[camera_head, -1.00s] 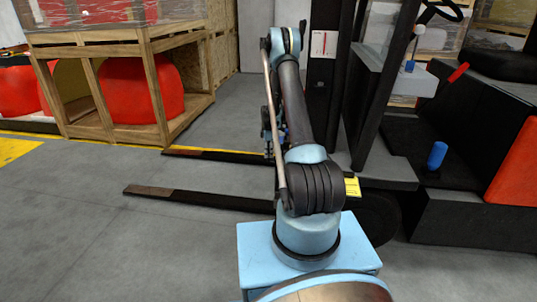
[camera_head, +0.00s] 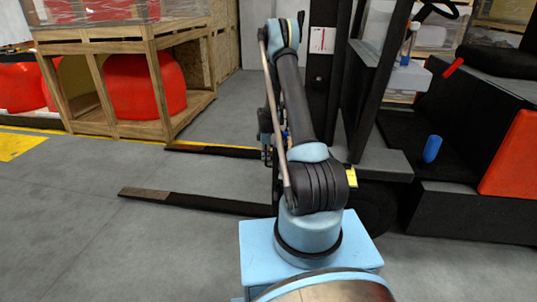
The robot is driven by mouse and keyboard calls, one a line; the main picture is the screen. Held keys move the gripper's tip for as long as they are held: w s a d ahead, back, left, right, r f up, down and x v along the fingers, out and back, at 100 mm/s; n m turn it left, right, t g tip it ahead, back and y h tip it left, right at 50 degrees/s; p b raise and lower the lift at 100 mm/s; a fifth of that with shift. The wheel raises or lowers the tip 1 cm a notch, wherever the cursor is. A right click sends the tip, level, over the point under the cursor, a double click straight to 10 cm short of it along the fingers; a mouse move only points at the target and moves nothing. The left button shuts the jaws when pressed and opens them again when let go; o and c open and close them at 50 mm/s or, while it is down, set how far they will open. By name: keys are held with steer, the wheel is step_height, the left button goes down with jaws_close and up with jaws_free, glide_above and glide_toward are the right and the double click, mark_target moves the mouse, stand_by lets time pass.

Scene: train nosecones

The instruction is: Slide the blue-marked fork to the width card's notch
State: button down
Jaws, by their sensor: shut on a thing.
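Two dark forks of a forklift point left, low over the floor. The far fork (camera_head: 215,149) lies near the yellow floor line, and the near fork (camera_head: 195,201) lies closer to me. My gripper (camera_head: 266,154) is low beside the heel end of the far fork and appears shut on it; my arm hides part of the contact. A small blue spot shows by the gripper, but I cannot tell which part bears it. A white card with red marks (camera_head: 322,40) is on the dark mast. A notch cannot be made out.
The forklift's mast and dark body (camera_head: 465,130) stand at the right, with a blue cylinder (camera_head: 432,149) on it. A yellow tag (camera_head: 352,177) shows beside my arm. A wooden crate with red nosecones (camera_head: 145,86) stands at the back left. The floor at front left is clear.

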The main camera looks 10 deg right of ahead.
steer(key=shift+s+a, duration=0.25)
steer(key=shift+s, duration=0.2)
steer(key=c, duration=1.6)
jaws_free()
steer(key=shift+d+r, duration=0.1)
step_height(320, 180, up, 12)
